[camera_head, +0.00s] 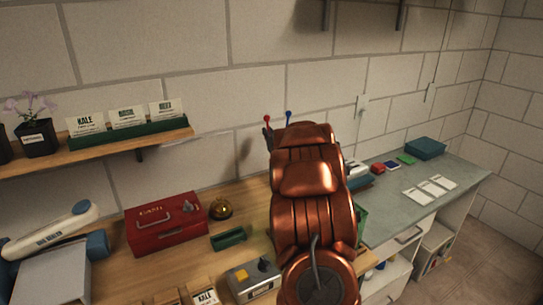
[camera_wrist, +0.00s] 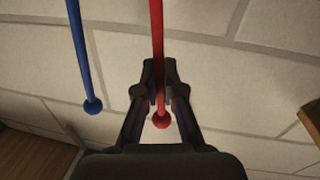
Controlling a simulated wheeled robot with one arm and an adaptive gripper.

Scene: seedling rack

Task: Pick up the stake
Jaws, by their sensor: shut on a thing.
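The red stake (camera_wrist: 157,30) is a thin rod with a round ball end. In the wrist view it passes between the fingers of my gripper (camera_wrist: 159,78), which is shut on it near the ball end. A blue stake (camera_wrist: 80,50) with a ball end is apart from the fingers, to the left in the wrist view. In the head view the red ball (camera_head: 267,118) and blue ball (camera_head: 289,114) show above my copper arm. My arm hides the lower parts of both stakes there and most of my gripper.
A shelf (camera_head: 100,152) with seed packets is at left. A grey counter (camera_head: 415,212) stands right.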

